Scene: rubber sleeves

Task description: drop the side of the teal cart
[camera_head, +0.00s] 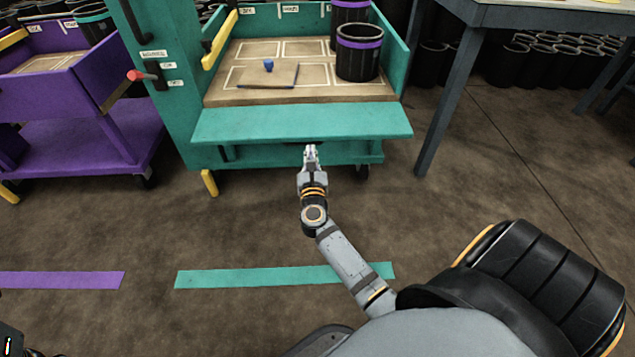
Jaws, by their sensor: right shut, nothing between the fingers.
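The teal cart (250,156) stands in front of me. Its near side panel (300,122) is folded outward and down, a wide teal flap below the bed's front edge, and the bed (225,92) is open toward me. My right gripper (310,150) is shut and empty, just at the lower edge of the flap near its middle. I cannot tell whether the fingertips touch the flap. My left gripper is not in view.
A black bin with a purple band (358,58) and a small blue piece (268,66) stand on the bed. A red-tipped lever (142,75) is on the cart's left post. A purple cart (80,125) is left, a grey table leg (447,100) right. Floor in front is clear.

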